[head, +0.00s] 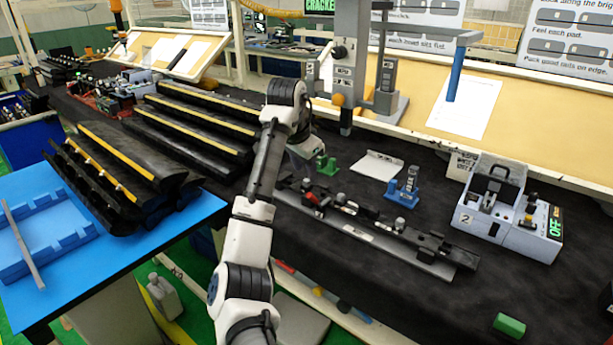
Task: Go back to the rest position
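My arm rises from the bottom of the head view and bends over the dark workbench (400,300). My gripper (308,156) hangs at the arm's far end, above the bench near a small green fixture (326,165). Its fingers are small and partly hidden by the wrist, so I cannot tell whether they are open or shut. No held thing is visible at it. Long black trim pieces with yellow strips (190,128) lie on the bench left of my arm. More black trims (125,175) sit at the blue table's far edge. A long grey rail fixture (375,235) lies right of my forearm.
A blue fixture (403,193) and a white plate (376,165) stand behind the rail. A grey tester box (508,215) stands at the right, and a green block (509,325) lies near the front. A grey post stand (386,80) rises behind. The front-right bench is mostly clear.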

